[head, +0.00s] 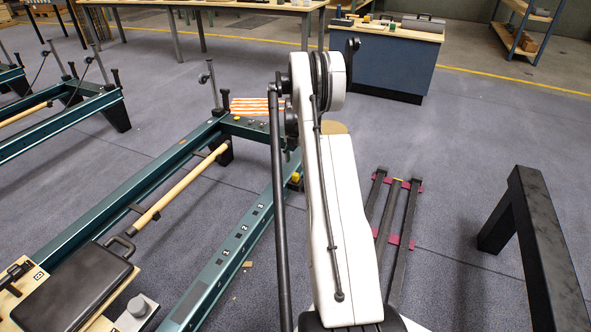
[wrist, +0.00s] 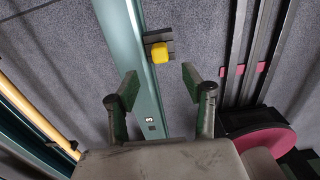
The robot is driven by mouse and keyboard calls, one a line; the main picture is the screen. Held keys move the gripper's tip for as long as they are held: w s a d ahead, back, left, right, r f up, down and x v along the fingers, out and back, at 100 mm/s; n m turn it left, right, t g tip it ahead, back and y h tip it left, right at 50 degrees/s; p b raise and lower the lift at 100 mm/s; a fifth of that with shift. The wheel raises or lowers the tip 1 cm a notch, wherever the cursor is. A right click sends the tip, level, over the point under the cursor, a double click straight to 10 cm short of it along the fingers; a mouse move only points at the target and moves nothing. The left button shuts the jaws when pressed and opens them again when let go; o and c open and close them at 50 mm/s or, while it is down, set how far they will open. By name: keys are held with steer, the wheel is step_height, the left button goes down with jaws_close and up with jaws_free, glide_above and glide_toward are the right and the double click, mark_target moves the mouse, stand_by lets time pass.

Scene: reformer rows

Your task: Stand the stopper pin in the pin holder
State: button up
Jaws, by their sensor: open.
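A yellow knob (wrist: 160,52), which looks like the head of the stopper pin, shows ahead of my gripper in the wrist view. It sits over a dark bracket (wrist: 153,37) at the side of a teal rail (wrist: 122,30). I cannot tell whether this bracket is the pin holder, and the pin's shaft is hidden. A small yellow spot also shows beside the rail in the head view (head: 296,177), partly behind my arm. My gripper (wrist: 160,87) is open and empty, its fingertips apart from the knob. My arm hides the gripper in the head view.
The teal reformer frame (head: 225,270) runs diagonally, with a wooden bar (head: 180,190) and a black pad (head: 75,290). Dark rails with magenta crosspieces (head: 413,184) lie to the right. A black stand (head: 535,220) is farther right. A blue workbench (head: 385,65) stands behind.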

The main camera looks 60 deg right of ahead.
steer(key=shift+r, duration=1.6)
